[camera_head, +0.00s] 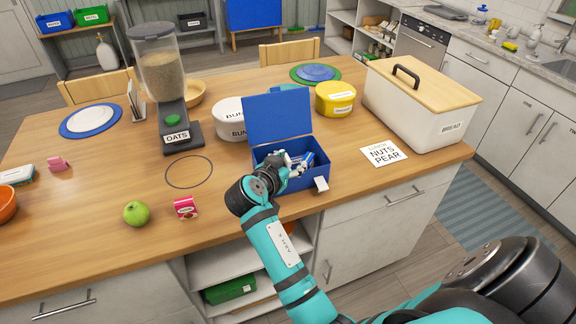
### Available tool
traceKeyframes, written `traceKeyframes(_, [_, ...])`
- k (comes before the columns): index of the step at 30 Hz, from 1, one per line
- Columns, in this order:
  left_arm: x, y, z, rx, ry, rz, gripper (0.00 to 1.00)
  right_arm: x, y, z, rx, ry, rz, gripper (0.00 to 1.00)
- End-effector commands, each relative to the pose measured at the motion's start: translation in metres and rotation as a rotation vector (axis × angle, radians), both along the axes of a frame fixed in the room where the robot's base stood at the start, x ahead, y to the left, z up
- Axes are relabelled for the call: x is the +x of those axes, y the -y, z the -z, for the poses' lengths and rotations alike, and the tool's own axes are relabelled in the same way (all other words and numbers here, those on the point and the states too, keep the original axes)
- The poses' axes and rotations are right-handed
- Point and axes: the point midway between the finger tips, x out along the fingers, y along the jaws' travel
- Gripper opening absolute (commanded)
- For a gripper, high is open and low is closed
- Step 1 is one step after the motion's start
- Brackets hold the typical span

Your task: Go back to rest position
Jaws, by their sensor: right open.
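My right arm reaches in from the lower right. My right gripper (297,163) is at the open blue box (276,121), whose lid stands up at the back. The gripper is open, with its fingers over the box's inside. A small blue and white item (309,160) shows in the box close to the fingers; whether they touch it I cannot tell. The gripper and wrist hide part of the box's front and inside. My left gripper is not in view.
The oats dispenser (176,135), yellow tub (335,98) and bread bin (413,113) stand behind. Bare wood shows at front left.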

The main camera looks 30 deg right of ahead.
Motion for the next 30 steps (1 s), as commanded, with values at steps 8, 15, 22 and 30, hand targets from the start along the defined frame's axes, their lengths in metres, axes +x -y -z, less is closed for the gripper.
traceKeyframes(8, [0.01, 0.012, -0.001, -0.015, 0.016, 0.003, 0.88, 0.0, 0.0, 0.0, 0.0, 0.0, 0.0, 0.48])
traceKeyframes(15, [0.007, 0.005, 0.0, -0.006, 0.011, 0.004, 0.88, -0.007, 0.0, 0.008, 0.008, -0.027, -0.012, 0.48])
traceKeyframes(22, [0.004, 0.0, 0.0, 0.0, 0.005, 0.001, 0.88, -0.092, -0.02, 0.085, 0.135, -0.342, -0.254, 0.48])
traceKeyframes(30, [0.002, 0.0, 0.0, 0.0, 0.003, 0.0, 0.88, -0.192, -0.078, 0.127, 0.262, -0.652, -0.666, 0.48])
